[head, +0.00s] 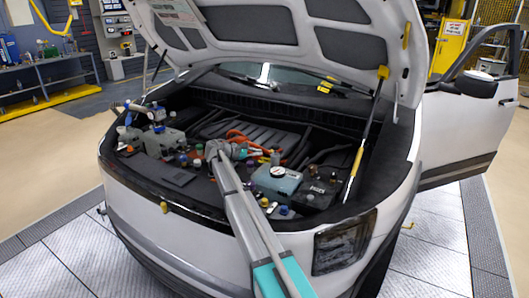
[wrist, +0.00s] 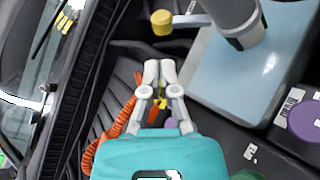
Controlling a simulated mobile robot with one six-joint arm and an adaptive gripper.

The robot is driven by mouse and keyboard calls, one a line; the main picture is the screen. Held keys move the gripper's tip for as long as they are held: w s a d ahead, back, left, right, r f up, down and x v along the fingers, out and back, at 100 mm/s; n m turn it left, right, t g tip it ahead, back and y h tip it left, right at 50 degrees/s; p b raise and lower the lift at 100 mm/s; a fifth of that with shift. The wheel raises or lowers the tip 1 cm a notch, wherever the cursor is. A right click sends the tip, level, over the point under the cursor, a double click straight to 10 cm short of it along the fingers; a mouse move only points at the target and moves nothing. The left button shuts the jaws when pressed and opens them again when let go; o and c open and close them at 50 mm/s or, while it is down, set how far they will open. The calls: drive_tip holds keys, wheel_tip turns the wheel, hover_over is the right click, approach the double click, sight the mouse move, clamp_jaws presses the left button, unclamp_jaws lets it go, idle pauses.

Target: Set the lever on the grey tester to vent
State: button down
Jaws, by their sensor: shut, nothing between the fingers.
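The grey tester (wrist: 235,15) shows in the wrist view as an upright-looking grey cylinder over a pale blue tank (wrist: 225,75). Its lever (wrist: 192,20) sticks out to the left and ends in a yellow knob (wrist: 161,22). Any marking for vent is not visible. My gripper (wrist: 160,69) is shut and empty, with its fingertips below the knob in the picture and apart from it. In the head view the pale blue tank (head: 277,180) sits right of my arm's end; the lever is too small to make out there.
A purple cap (wrist: 304,121) sits beside the tank at the right. Orange coiled hose (wrist: 105,135) lies left of my gripper. In the head view the raised hood (head: 285,25) hangs over the bay, and a prop rod (head: 356,170) stands at the right.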

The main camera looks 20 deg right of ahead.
drive_tip(key=shift+p+v, duration=0.4)
drive_tip(key=shift+v, duration=2.1)
drive_tip(key=shift+f, duration=0.1)
